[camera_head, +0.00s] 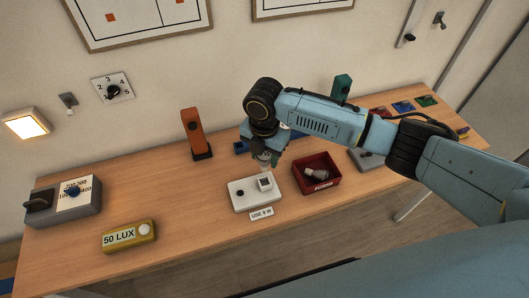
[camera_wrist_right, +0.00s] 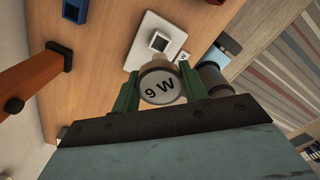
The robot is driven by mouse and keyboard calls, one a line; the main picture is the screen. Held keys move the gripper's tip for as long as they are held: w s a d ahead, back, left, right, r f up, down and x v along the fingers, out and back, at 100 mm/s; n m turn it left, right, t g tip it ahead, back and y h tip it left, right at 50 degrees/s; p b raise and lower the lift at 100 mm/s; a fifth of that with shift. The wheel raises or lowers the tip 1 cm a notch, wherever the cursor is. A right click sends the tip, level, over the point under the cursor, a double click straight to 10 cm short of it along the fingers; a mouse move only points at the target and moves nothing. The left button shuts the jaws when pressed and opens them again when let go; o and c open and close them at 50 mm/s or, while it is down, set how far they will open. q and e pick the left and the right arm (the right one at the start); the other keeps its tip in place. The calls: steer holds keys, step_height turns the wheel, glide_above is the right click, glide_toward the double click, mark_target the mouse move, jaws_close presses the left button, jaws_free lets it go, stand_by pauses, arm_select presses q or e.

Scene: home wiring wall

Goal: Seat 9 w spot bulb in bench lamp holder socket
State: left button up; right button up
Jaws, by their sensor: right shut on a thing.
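My right gripper (camera_head: 264,160) is shut on the 9 W spot bulb (camera_head: 264,155), which is small and partly hidden by the fingers in the head view. In the right wrist view the bulb's round face, marked "9 W" (camera_wrist_right: 161,88), sits between the green fingers. The bench lamp holder (camera_head: 241,196) is a white plate on the bench with a raised square socket (camera_head: 265,183). The bulb is above the socket in the head view. In the wrist view the square socket (camera_wrist_right: 159,42) shows just beyond the bulb, which looks apart from it. My left gripper is not in view.
A red bin (camera_head: 320,188) with another bulb (camera_head: 315,175) stands right of the holder. A "USE 9 W" card (camera_head: 262,214) lies in front. An orange upright block (camera_head: 194,133) stands behind to the left. A yellow "50 LUX" box (camera_head: 128,237) sits front left. The bench between is clear.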

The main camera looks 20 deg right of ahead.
mark_target(265, 167)
steer(key=shift+r+p, duration=0.1)
steer(key=shift+p, duration=0.4)
steer(key=shift+f+b, duration=1.75)
steer(key=shift+f, duration=1.2)
steer(key=shift+p, duration=0.85)
steer(key=shift+f+b, duration=1.1)
steer(key=shift+f, duration=0.75)
steer(key=o, duration=1.1)
steer(key=shift+c, duration=0.2)
steer(key=shift+r, duration=0.15)
step_height(265, 167, up, 13)
steer(key=shift+r+p, duration=0.1)
steer(key=shift+p, duration=0.25)
